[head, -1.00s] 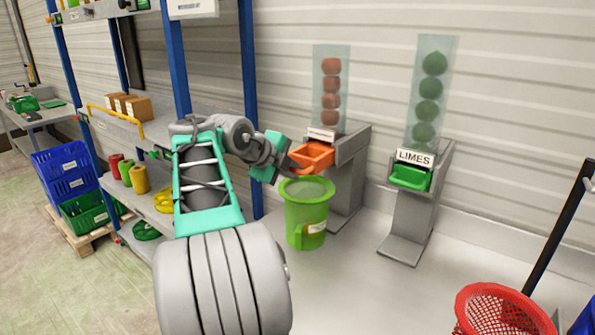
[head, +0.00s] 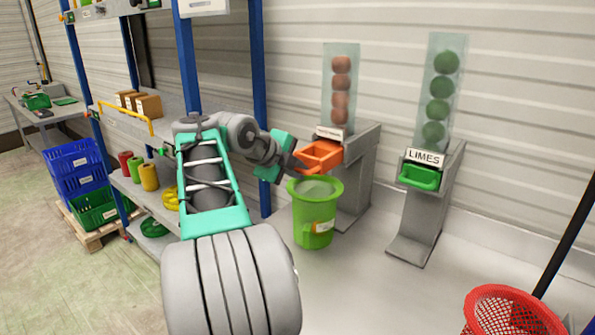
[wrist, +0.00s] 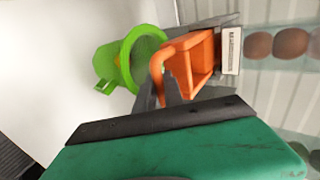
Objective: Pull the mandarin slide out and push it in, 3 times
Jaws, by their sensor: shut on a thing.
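The mandarin slide is an orange open tray (head: 322,153) at the foot of the clear tube of mandarins (head: 340,90). It sticks out of its grey stand toward the green bucket (head: 315,222), above the bucket's far rim. My gripper (head: 300,167) is at the slide's front handle and is shut on it. In the wrist view the slide (wrist: 205,60) looks empty, and my gripper's fingers (wrist: 162,88) are at its handle, which they partly hide. The white label (wrist: 231,50) and mandarins show beside it.
A limes dispenser with a green slide (head: 420,177) stands to the right. A blue-post shelf (head: 185,80) with spools and boxes is left of my arm. A red basket (head: 510,310) is at lower right. The floor between is clear.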

